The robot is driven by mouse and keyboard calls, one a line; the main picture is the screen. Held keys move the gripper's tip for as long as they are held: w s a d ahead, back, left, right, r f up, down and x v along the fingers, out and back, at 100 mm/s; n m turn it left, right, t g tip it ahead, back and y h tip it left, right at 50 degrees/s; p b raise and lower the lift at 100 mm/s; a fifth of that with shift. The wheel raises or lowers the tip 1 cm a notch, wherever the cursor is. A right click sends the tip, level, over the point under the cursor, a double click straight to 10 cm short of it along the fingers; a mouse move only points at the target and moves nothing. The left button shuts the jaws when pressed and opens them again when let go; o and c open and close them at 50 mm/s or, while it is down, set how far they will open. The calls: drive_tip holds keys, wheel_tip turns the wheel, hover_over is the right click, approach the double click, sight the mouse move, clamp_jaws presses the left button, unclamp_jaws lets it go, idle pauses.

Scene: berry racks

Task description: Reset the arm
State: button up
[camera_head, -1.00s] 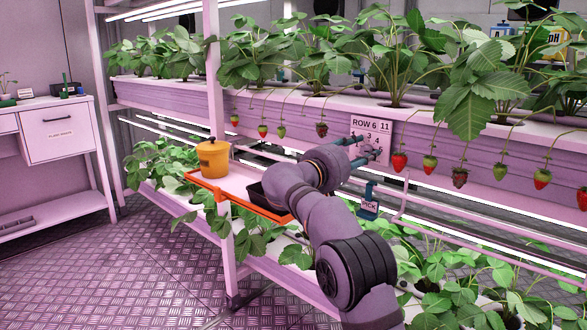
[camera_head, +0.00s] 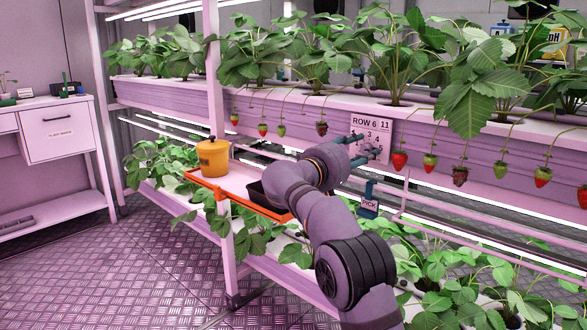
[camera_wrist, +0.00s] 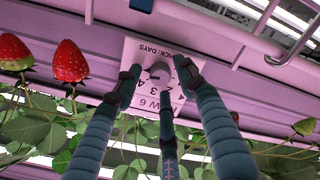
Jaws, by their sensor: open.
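My gripper (camera_head: 366,147) is in front of the white row sign (camera_head: 372,125) on the shelf's front face in the head view. In the wrist view its dark fingers (camera_wrist: 158,70) are open and spread in front of the same sign (camera_wrist: 135,50), which appears upside down with "PICK DAYS" and numbers. A grey round dial (camera_wrist: 159,72) on the sign shows between the fingertips. Nothing is held in the fingers. I cannot tell whether a fingertip touches the dial.
Red strawberries (camera_wrist: 70,62) hang close to the left of the fingers in the wrist view. An orange-rimmed tray (camera_head: 206,187) with a yellow pot (camera_head: 213,158) and a black box (camera_head: 262,195) is left of my arm.

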drive_tip(key=m+b, duration=0.1)
drive_tip(key=f+m+b, duration=0.1)
drive_tip(key=m, duration=0.1)
drive_tip(key=shift+b, duration=0.35)
drive_tip(key=m+b, duration=0.1)
drive_tip(key=m, duration=0.2)
drive_tip(key=shift+r+m+b, duration=0.15)
drive_tip(key=shift+m+b, duration=0.2)
drive_tip(key=shift+m, duration=0.05)
drive_tip(key=m+b, duration=0.1)
drive_tip(key=m, duration=0.2)
drive_tip(key=shift+r+m, duration=0.15)
drive_tip(key=shift+m, duration=0.25)
drive_tip(key=m, duration=0.5)
drive_tip(key=shift+r+b, duration=0.1)
drive_tip(key=shift+b, duration=0.3)
drive_tip(key=shift+s+a, duration=0.2)
drive_tip(key=shift+a, duration=0.1)
